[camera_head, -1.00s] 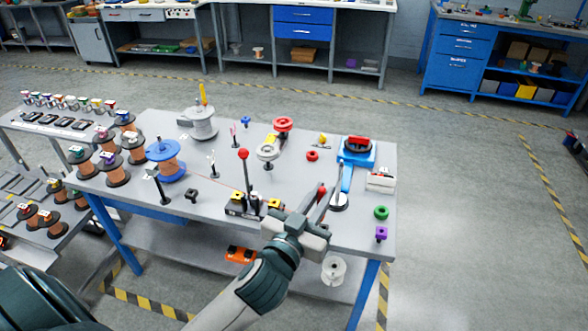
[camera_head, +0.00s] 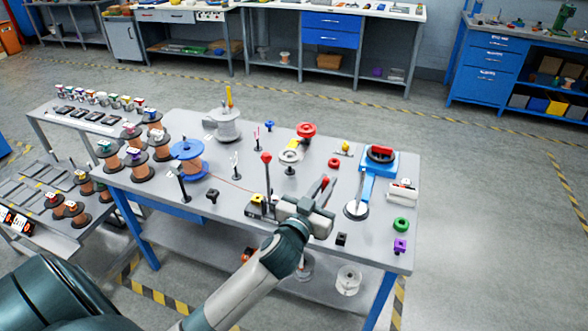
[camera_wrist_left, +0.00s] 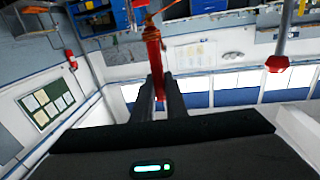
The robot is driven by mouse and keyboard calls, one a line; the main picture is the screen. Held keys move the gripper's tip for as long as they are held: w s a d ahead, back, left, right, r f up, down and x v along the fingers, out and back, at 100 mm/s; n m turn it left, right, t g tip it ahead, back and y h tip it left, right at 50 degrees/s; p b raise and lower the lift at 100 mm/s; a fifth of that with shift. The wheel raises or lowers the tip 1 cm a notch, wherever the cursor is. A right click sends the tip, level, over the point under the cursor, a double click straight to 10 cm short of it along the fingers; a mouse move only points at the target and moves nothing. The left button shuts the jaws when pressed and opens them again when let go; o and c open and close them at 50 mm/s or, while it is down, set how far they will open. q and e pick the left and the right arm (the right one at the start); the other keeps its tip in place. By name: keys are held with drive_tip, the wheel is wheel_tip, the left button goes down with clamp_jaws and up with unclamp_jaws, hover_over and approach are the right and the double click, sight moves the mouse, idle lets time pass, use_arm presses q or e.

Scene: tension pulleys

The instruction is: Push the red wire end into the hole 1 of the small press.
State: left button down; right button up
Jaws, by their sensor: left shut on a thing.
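The red wire end (camera_wrist_left: 153,45) is a red sleeve standing up between the fingers of my left gripper (camera_wrist_left: 160,95) in the left wrist view; a thin orange wire shows at its tip. In the head view my left gripper (camera_head: 322,191) is over the table, just right of the small press, shut on the red wire end. The small press (camera_head: 257,203) has a dark base with yellow parts and a lever with a red ball (camera_head: 266,157). The ball also shows at right in the left wrist view (camera_wrist_left: 277,63). My gripper partly covers the press; hole 1 cannot be made out.
A blue wire spool (camera_head: 187,149) stands at left on the table; a thin wire runs from it toward the press. A blue device with a black disc (camera_head: 381,153), a green ring (camera_head: 401,224) and a purple piece (camera_head: 400,246) are at right. Thin posts stand between spool and press.

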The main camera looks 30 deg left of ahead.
use_arm(q)
drive_tip(key=w+a+f+n+y, duration=0.1)
drive_tip(key=w+a+f, duration=0.1)
drive_tip(key=a, duration=0.4)
drive_tip(key=w+a+f+n+y, duration=0.1)
drive_tip(key=w+a+f, duration=0.2)
drive_tip(key=a, duration=0.4)
drive_tip(key=shift+w+a+f+g+y, duration=0.15)
drive_tip(key=shift+w+a+g+y, duration=0.15)
drive_tip(key=shift+w, duration=0.2)
use_arm(e)
drive_tip(key=shift+a+r, duration=0.1)
drive_tip(key=shift+a, duration=0.25)
use_arm(q)
drive_tip(key=shift+f, duration=0.2)
use_arm(e)
drive_tip(key=shift+f, duration=0.2)
